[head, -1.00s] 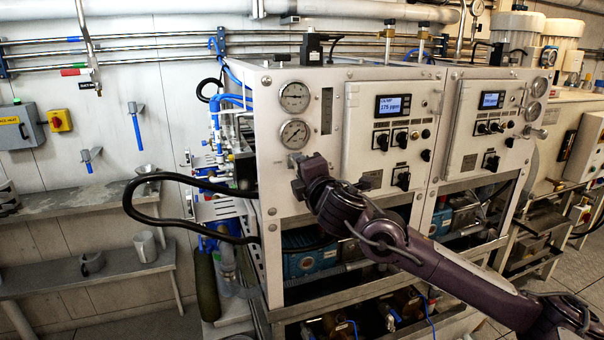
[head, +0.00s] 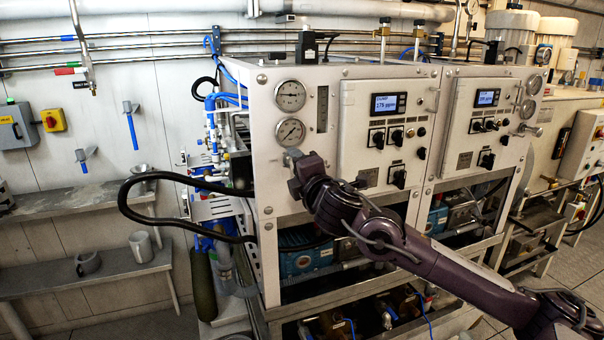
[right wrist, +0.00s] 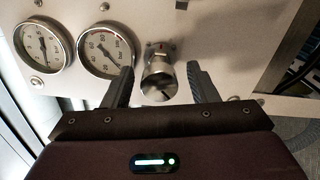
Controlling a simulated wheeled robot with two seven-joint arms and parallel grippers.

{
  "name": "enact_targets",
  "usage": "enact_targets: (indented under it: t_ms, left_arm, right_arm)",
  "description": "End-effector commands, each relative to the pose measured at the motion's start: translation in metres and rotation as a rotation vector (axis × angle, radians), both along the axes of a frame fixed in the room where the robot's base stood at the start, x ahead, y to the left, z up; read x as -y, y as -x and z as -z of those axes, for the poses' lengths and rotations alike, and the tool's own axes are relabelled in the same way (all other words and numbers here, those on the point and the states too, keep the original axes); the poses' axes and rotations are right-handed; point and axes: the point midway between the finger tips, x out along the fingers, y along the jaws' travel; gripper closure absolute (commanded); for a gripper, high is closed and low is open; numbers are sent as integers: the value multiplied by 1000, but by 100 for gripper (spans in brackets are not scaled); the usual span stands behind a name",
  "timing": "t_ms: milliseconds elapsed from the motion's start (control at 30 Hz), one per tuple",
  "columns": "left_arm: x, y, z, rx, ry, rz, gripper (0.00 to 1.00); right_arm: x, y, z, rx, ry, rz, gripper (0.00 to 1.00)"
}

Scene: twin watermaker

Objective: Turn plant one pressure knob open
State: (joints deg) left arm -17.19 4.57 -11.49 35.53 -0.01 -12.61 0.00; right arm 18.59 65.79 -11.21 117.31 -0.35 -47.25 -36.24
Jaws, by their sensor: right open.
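The pressure knob (right wrist: 159,82) is a round metal knob on the white panel, below and right of two gauges in the right wrist view. My right gripper (right wrist: 160,84) is open, with one dark finger on each side of the knob. I cannot tell whether the fingers touch it. In the head view my right gripper (head: 294,172) is at the front of the left-hand plant panel (head: 270,135), just below the lower gauge (head: 291,132), and my arm hides most of the knob. My left gripper is not in view.
The panel also carries an upper gauge (head: 290,96), a display (head: 388,104) and several black switches. A second similar panel (head: 480,110) stands to the right. A black hose (head: 135,212) loops out at the left. Shelves with mugs (head: 141,246) line the left wall.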

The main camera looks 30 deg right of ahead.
Motion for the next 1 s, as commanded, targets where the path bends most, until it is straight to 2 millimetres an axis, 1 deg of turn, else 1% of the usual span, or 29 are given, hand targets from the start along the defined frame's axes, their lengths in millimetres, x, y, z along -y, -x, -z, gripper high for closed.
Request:
enact_targets:
  t_ms: [300,600,800,1000]
  left_arm:
    - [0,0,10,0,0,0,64]
    - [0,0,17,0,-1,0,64]
    - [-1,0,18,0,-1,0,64]
    - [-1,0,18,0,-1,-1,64]
  right_arm:
    - [-8,34,4,-5,2,0,47]
    - [-17,61,3,-4,-2,-4,47]
    - [-18,71,2,-3,0,-2,47]
    - [-18,73,1,-2,3,-1,47]
